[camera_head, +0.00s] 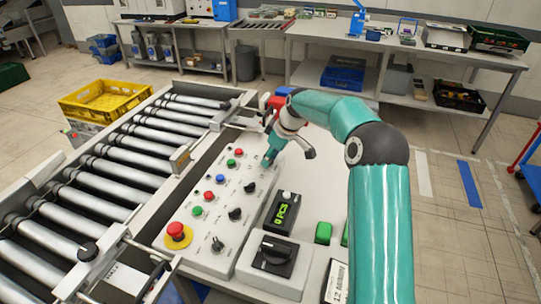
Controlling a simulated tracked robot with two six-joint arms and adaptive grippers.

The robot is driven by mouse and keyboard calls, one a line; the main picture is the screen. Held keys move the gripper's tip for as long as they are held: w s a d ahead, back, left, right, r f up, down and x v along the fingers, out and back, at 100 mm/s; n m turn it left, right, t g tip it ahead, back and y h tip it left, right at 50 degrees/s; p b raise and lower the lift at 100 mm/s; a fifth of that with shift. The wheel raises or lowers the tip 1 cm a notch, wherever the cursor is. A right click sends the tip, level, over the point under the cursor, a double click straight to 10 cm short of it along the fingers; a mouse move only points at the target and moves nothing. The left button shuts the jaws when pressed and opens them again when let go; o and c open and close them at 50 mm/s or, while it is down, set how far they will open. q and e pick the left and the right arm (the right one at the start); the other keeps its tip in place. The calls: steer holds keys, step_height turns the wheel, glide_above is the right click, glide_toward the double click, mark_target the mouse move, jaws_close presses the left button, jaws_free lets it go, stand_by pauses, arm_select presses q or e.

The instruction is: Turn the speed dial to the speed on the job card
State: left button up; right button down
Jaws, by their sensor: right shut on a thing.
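My right gripper (269,159) reaches down to the far end of the grey control panel (208,266). It is shut there on what seems to be the last small dial in the row of black knobs; the fingers hide that dial and its setting. Other black knobs (235,214) run nearer along the panel. Whether the held one is the speed dial, I cannot tell. A white card (337,282) at the bottom edge reads "12 M/MIN" and is partly cut off. My left gripper is not in view.
Red, green and blue buttons (220,179) and a red emergency stop (177,232) sit on the panel. The roller conveyor (128,153) runs along the left.

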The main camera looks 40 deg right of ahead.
steer(key=shift+w+r, duration=0.15)
steer(key=shift+r, duration=0.05)
stand_by(0.3)
steer(key=c, duration=1)
jaws_free()
steer(key=shift+c, duration=0.2)
steer(key=shift+o, duration=1.3)
steer(key=shift+f, duration=0.1)
steer(key=v, duration=1.1)
steer(key=shift+s+d+r, duration=0.15)
steer(key=shift+s+r, duration=0.1)
steer(key=shift+r, duration=0.1)
